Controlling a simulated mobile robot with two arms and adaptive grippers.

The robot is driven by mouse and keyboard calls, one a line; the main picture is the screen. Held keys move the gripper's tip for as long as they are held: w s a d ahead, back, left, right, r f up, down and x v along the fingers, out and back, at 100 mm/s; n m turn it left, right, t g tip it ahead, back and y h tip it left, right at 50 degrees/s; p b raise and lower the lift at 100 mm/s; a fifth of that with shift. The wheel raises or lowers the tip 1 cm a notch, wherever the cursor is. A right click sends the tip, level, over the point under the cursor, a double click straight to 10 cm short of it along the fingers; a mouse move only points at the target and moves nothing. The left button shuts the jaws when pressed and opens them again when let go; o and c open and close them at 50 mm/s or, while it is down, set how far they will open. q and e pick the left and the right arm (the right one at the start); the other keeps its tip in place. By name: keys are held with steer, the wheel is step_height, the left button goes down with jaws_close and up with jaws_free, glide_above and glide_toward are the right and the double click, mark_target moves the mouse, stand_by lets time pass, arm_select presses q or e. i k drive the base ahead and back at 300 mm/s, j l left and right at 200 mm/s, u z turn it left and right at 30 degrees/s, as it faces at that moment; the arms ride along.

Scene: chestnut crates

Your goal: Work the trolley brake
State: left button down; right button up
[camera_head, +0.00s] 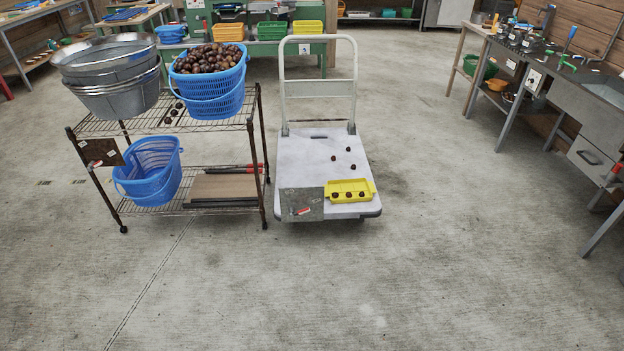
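A flatbed trolley (305,165) with a pale deck and an upright folding handle (318,88) stands in the middle of the floor, handle at the far end. A yellow tray (338,199) with a few chestnuts sits at its front right corner, and 3 loose chestnuts (333,158) lie on the deck. A grey plate with a small red mark (302,210) is at the deck's front left; I cannot tell whether it belongs to the brake. No brake pedal can be made out, and the wheels are mostly hidden under the deck. Neither of my grippers is in view.
A wire shelf cart (222,124) stands close to the trolley's left, with metal tubs (110,75), a blue basket of chestnuts (222,107) and an empty blue basket (150,185). Workbenches (560,80) line the right. The floor (400,285) in front and right is clear.

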mark_target(291, 216)
steer(key=i+j+z, duration=0.1)
steer(key=i+z, duration=0.15)
steer(key=i, duration=0.3)
steer(key=i+j+z, duration=0.3)
steer(key=i, duration=0.2)
steer(key=i+j+z, duration=0.25)
steer(key=i, duration=0.3)
